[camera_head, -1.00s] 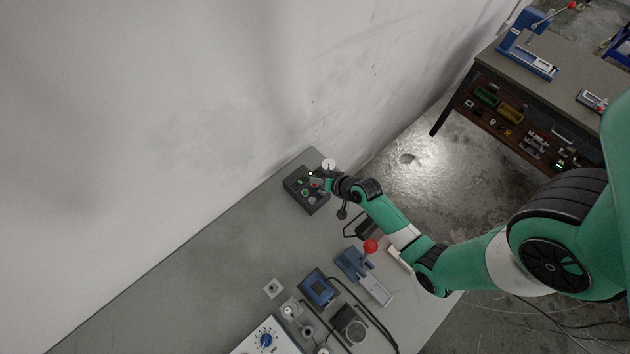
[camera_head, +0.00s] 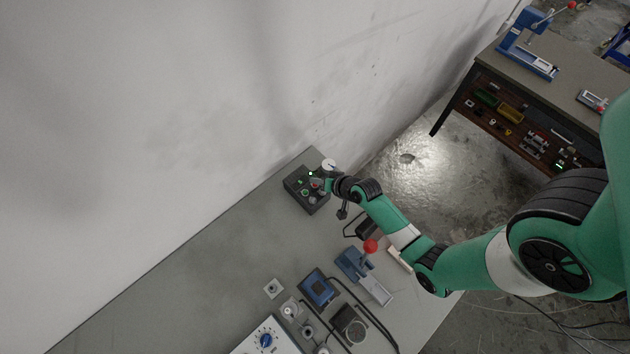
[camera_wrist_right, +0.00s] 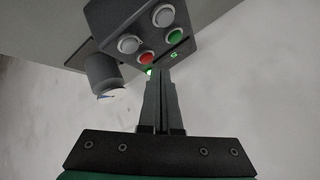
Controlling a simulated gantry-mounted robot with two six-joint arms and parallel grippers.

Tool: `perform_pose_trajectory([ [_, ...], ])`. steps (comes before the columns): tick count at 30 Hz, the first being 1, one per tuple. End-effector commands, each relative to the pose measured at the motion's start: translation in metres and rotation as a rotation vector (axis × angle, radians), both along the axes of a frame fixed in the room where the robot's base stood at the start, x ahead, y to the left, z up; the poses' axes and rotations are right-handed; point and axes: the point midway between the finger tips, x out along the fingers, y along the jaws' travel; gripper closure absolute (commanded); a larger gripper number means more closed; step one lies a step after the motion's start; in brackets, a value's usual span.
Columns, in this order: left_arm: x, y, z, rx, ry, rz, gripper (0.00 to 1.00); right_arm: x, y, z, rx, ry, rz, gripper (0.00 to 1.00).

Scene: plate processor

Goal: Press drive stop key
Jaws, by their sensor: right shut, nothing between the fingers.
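A dark control box (camera_head: 293,187) sits at the far corner of the bench by the wall. In the right wrist view the box (camera_wrist_right: 117,20) has a red button (camera_wrist_right: 146,58), a green button (camera_wrist_right: 175,36), two pale grey buttons and small green lights. My right gripper (camera_head: 317,182) is over the box's right side. In the right wrist view my right gripper (camera_wrist_right: 158,73) is shut and empty, its tips just below the red button in the picture. I cannot tell whether they touch the box. Button labels are not readable. My left gripper is not in view.
A dark cylinder (camera_wrist_right: 101,72) stands beside the box. The bench (camera_head: 200,275) also holds a blue press with a red knob (camera_head: 371,246), a blue device (camera_head: 319,288) and a white unit with a blue dial (camera_head: 266,340). The wall is close behind the box.

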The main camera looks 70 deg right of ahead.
Motion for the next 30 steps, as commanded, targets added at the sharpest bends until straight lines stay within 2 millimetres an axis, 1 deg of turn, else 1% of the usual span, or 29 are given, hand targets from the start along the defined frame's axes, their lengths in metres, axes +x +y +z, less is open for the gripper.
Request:
perform_pose_trajectory([
  [5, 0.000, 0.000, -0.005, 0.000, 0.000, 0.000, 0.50, 0.000, 0.000, -0.007, 0.000, 0.000, 0.000, 1.00],
  [16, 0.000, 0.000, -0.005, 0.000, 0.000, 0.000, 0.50, 0.000, 0.000, -0.007, 0.000, 0.000, 0.000, 1.00],
  [30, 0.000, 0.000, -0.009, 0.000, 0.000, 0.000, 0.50, 0.000, 0.000, -0.013, 0.000, 0.000, 0.000, 1.00],
])
